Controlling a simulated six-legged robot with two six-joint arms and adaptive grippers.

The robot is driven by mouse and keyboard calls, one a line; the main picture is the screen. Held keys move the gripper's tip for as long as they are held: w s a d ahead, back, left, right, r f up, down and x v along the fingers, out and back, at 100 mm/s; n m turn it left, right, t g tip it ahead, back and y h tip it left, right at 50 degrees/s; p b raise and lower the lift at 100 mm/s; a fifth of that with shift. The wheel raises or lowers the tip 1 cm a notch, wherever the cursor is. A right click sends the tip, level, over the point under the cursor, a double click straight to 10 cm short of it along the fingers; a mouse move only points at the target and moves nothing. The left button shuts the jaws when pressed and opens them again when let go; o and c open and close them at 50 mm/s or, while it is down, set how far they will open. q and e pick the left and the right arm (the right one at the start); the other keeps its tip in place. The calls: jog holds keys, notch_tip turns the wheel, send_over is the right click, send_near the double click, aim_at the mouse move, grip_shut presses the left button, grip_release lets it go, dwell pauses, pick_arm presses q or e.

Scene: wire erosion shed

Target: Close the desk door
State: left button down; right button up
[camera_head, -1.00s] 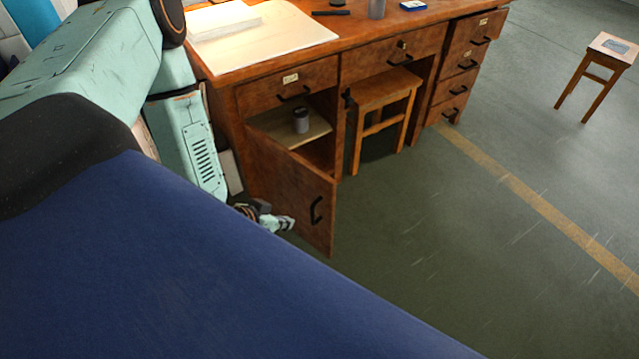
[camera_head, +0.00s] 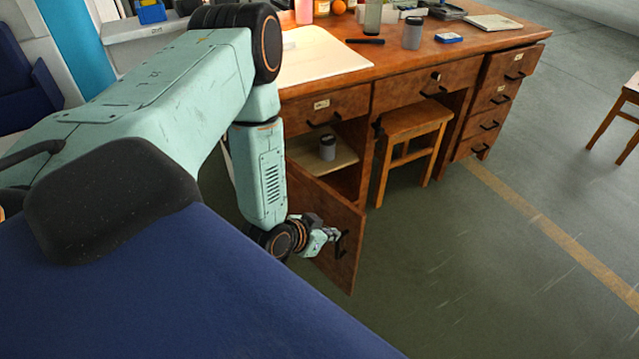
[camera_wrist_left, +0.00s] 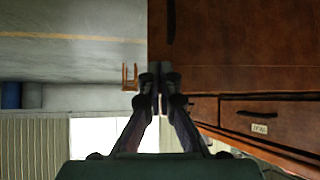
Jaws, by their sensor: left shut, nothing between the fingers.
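The wooden desk (camera_head: 405,75) stands across the upper middle of the head view. Its door (camera_head: 338,258) on the left cabinet hangs open toward me, with a dark handle (camera_head: 343,243) on its face. Behind it, the cabinet shows a shelf (camera_head: 345,160) with a grey jar (camera_head: 327,147) on it. My left gripper (camera_head: 334,235) is shut and empty, at the door's outer face near the handle; I cannot tell whether it touches. In the left wrist view the closed fingers (camera_wrist_left: 160,78) show in front of brown wood panels. My right gripper is not in view.
A wooden stool (camera_head: 412,125) stands in the desk's knee space. Another stool (camera_head: 625,110) is at the right edge. The desktop holds jars, a white board (camera_head: 315,58) and small items. The floor right of the door is clear, with a yellow line (camera_head: 545,210).

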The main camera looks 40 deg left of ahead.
aim_at(354, 224)
pick_arm(q)
jog(key=w, duration=0.1)
jog(key=w+f+b, duration=0.1)
jog(key=w, duration=0.2)
jog(key=shift+w+d+f+b, duration=0.25)
jog(key=shift+w+d+b, duration=0.05)
jog(key=shift+b, duration=0.05)
jog(key=shift+w, duration=0.35)
jog(key=shift+w+d+r, duration=0.1)
jog(key=shift+r, duration=0.05)
jog(key=shift+w, duration=0.15)
